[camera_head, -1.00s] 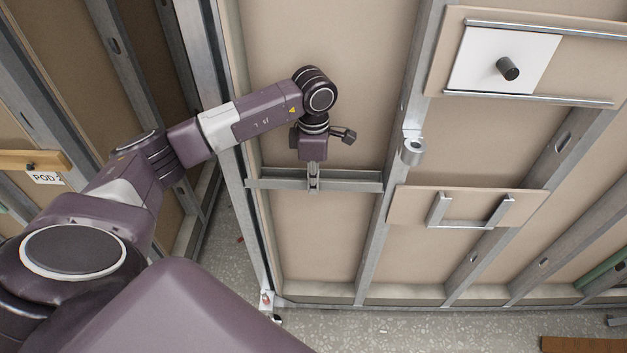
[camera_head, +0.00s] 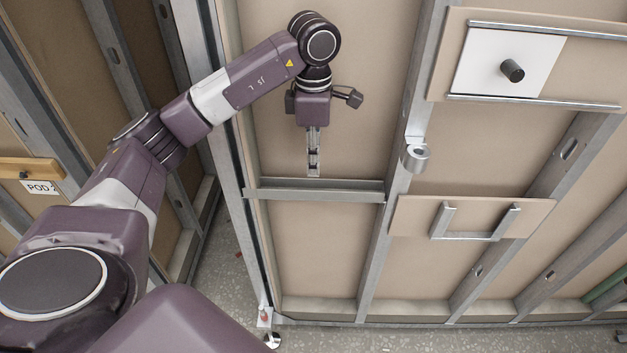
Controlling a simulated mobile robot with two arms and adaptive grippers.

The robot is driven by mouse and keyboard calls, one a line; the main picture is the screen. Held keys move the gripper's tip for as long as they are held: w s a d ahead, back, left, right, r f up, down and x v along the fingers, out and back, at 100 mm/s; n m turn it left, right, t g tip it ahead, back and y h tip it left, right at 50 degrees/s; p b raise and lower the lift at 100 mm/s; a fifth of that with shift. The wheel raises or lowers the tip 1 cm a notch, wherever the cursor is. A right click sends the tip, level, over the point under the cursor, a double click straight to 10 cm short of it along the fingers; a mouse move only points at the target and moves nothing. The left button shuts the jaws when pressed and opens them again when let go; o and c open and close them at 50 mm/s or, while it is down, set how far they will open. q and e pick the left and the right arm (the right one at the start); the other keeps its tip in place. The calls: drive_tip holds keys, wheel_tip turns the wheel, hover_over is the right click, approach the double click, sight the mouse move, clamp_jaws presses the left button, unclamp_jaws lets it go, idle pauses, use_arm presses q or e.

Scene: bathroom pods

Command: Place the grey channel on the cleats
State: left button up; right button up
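The grey channel (camera_head: 330,190) lies level across the bay between two upright studs, its ends close to the left stud (camera_head: 250,215) and the middle stud (camera_head: 373,240). No cleats can be made out at its ends. My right gripper is not in view.
A board with a U-shaped metal bracket (camera_head: 442,222) is right of the bay. Above it is a white plate with a dark knob (camera_head: 512,70). A metal ring holder (camera_head: 415,157) sticks out from the middle stud. A POD sign (camera_head: 40,187) hangs far left.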

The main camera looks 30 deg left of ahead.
use_arm(q)
drive_tip(key=shift+r, duration=1.05)
